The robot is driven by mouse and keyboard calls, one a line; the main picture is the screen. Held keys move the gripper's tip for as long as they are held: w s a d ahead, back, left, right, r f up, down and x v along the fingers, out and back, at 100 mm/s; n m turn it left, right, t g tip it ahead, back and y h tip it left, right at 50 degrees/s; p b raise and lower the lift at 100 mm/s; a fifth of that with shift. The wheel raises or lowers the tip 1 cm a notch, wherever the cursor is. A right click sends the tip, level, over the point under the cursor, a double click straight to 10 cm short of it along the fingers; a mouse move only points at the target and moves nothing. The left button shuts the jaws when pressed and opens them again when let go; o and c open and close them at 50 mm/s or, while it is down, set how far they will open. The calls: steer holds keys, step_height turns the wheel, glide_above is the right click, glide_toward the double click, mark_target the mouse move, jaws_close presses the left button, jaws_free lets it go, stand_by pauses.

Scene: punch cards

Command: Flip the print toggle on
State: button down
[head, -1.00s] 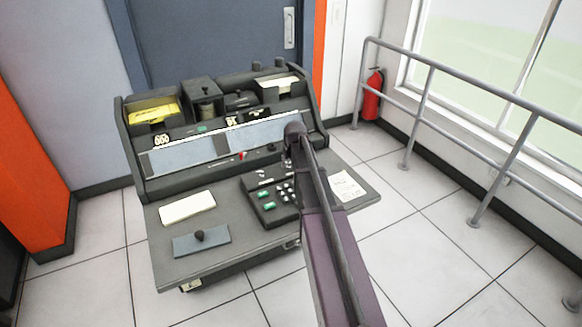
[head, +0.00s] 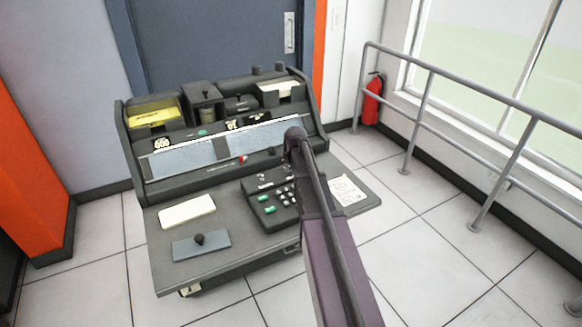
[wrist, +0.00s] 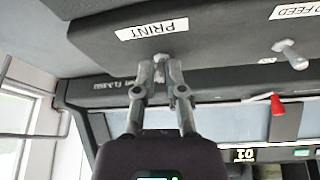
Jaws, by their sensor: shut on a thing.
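The print toggle (wrist: 158,62) is a small metal lever under the white PRINT label (wrist: 152,30) in the wrist view. My gripper (wrist: 160,72) has its two fingers closed around this lever, one on each side. The fingers cover much of it, so its exact tilt cannot be told. In the head view my arm hides the gripper and the toggle, above the keypad unit (head: 268,208) on the machine's desk.
A second metal toggle (wrist: 290,52) stands to the right, by a label ending in FEED. The grey desk (head: 225,240) holds a white card stack (head: 187,211) and a blue-grey plate (head: 215,246).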

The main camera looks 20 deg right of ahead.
steer(key=shift+w+r+g+p, duration=0.15)
steer(key=shift+w+g+p, duration=0.3)
steer(key=shift+g, duration=0.35)
steer(key=shift+w+g+p, duration=0.3)
steer(key=shift+g+p, duration=0.05)
steer(key=shift+g, duration=0.65)
steer(key=g, duration=0.3)
steer(key=shift+w+f+b, duration=0.2)
steer(key=shift+w+b, duration=0.2)
steer(key=shift+g+b, duration=0.5)
steer(key=shift+g, duration=0.6)
steer(key=c, duration=0.7)
jaws_free()
steer(key=shift+w, duration=0.1)
